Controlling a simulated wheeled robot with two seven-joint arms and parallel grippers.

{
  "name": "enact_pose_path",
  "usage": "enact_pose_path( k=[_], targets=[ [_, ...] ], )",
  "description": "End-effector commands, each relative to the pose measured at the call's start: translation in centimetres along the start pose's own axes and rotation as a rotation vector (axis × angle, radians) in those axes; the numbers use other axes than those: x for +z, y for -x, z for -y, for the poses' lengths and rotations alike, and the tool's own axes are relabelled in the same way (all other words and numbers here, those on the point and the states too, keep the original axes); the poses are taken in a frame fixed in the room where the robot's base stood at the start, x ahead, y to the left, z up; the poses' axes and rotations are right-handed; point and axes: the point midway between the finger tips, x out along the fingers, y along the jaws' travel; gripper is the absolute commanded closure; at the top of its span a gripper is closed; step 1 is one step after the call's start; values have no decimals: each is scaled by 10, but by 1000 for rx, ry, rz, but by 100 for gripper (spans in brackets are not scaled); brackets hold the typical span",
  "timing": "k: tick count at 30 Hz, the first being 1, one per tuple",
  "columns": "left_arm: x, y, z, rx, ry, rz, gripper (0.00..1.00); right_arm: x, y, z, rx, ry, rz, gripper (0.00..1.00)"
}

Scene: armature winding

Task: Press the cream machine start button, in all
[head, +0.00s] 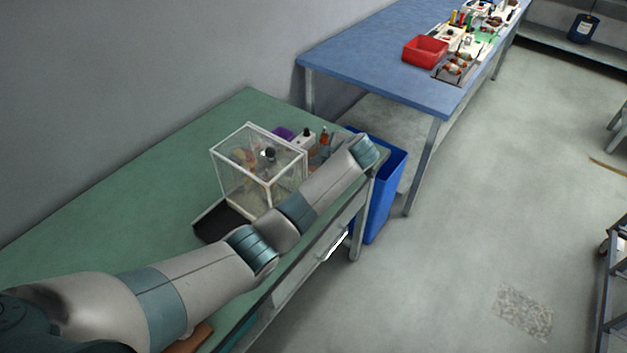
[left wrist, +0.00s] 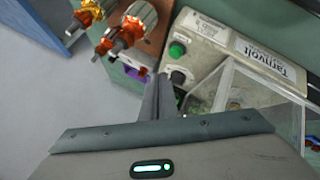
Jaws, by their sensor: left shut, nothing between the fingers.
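The cream machine (left wrist: 208,52) shows in the left wrist view with a printed label. A round green button (left wrist: 177,50) and a black knob or button (left wrist: 178,77) sit on its face. My left gripper (left wrist: 160,80) is shut and empty. Its fingertips appear beside the black control, just below and left of the green button; I cannot tell whether they touch the machine. In the head view my left arm reaches across the green bench, and its fingers cannot be made out. A clear guard box (head: 258,165) with a white frame stands by the machine. My right gripper is out of view.
Armatures with copper windings (left wrist: 138,22) stand beside the machine near a purple item (left wrist: 135,70). A blue bin (head: 385,185) stands at the end of the green bench (head: 130,190).

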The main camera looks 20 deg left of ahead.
Motion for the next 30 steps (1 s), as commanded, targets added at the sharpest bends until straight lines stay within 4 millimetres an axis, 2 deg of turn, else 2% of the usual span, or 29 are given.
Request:
enact_pose_path(
  k=[1, 8, 30],
  targets=[
    [6, -6, 5, -1, 1, 1, 100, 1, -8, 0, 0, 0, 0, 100],
    [12, -14, 10, 1, 0, 2, 100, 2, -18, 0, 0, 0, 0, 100],
    [12, -15, 11, 0, 0, 1, 100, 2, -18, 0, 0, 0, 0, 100]
  ],
)
